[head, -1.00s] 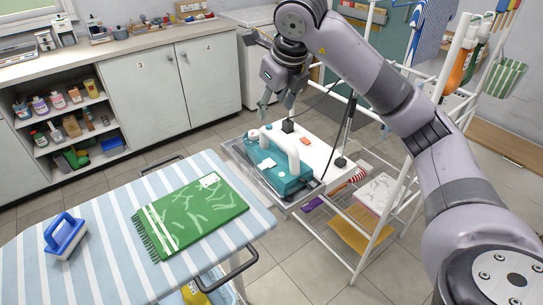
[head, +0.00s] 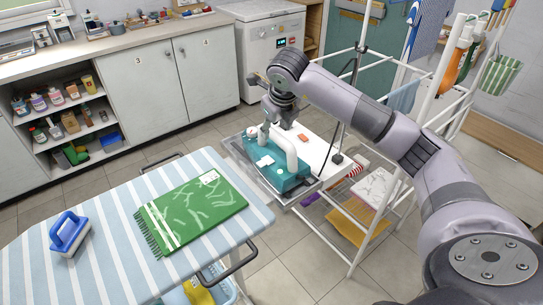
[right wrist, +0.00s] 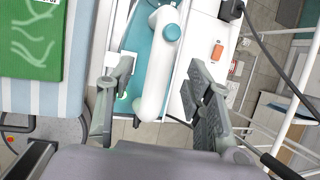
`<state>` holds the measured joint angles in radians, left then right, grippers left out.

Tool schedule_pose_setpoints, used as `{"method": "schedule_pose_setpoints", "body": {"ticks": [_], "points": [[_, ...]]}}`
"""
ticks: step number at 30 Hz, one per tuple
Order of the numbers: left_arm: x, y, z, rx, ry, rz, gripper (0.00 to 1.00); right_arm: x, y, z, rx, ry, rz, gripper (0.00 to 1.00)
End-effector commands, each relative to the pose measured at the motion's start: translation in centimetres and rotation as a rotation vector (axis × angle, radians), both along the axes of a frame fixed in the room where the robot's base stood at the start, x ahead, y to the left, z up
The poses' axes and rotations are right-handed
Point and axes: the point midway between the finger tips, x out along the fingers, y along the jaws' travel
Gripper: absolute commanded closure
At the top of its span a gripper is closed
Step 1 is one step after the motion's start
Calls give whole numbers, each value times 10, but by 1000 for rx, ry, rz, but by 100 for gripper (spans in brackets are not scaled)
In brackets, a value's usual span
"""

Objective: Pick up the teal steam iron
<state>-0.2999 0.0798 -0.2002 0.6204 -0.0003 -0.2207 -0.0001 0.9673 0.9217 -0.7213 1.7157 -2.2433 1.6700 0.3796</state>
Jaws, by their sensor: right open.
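Contact cannot be told. My left gripper is not in view.
A striped ironing board (head: 110,192) holds a green cloth (head: 195,212) and a blue-handled brush (head: 70,232). A white rack (head: 375,215) stands right of the iron.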

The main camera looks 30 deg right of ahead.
Motion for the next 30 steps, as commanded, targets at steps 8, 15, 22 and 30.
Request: {"method": "schedule_pose_setpoints", "body": {"ticks": [8, 15, 22, 30], "points": [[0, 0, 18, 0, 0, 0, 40, 16, -6, -33, 1, 4, 0, 53], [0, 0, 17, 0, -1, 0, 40, 18, -7, -38, 0, 1, 1, 53], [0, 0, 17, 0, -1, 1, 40, 18, -7, -37, 0, 1, 1, 66], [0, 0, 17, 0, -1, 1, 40, 18, -7, -37, 0, 1, 1, 84]]}}
